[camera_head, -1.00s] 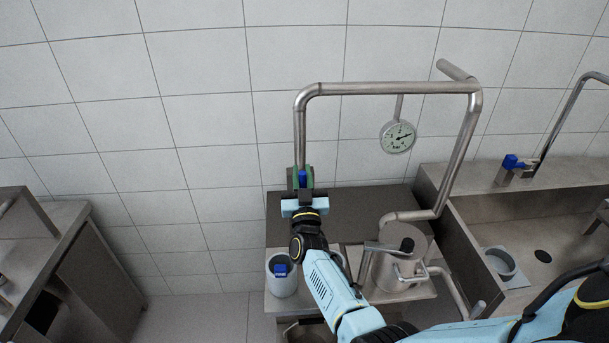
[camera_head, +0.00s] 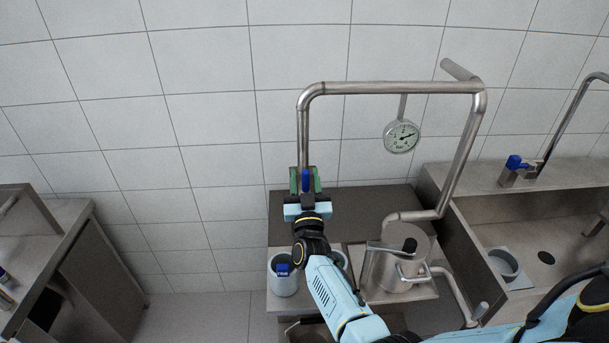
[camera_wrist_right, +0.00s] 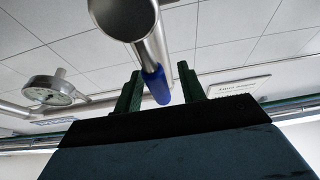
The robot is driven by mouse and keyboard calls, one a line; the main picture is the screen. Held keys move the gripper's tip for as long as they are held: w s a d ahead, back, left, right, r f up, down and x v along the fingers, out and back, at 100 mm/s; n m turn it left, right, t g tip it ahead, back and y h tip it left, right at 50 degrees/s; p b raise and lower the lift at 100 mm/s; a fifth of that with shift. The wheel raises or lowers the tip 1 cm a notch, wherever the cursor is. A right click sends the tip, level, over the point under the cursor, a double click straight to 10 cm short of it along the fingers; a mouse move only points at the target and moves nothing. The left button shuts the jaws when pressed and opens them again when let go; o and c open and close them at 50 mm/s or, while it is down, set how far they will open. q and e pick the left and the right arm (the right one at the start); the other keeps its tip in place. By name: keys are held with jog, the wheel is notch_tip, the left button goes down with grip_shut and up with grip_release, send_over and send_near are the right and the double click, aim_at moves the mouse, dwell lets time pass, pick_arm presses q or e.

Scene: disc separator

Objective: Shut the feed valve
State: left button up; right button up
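The feed valve's blue handle (camera_head: 306,180) is at the lower end of the vertical pipe on the left of the pipe frame. It looks upright, roughly in line with that pipe. My right gripper (camera_head: 305,182) has its green fingers on either side of the handle. In the right wrist view, the blue handle (camera_wrist_right: 157,84) stands between the fingers (camera_wrist_right: 160,90) with a gap on each side, so the gripper is open. The valve body is mostly hidden behind the gripper in the head view. My left gripper is not in view.
A steel pipe (camera_head: 400,88) runs above, with a pressure gauge (camera_head: 401,136) hanging under it. A steel vessel (camera_head: 402,272) and a grey cup (camera_head: 285,280) stand below. A sink (camera_head: 560,235) with another blue-handled tap (camera_head: 514,162) is at right. A bench (camera_head: 45,225) is at left.

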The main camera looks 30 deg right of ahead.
jog(key=b+v, duration=0.1)
jog(key=v, duration=1.1)
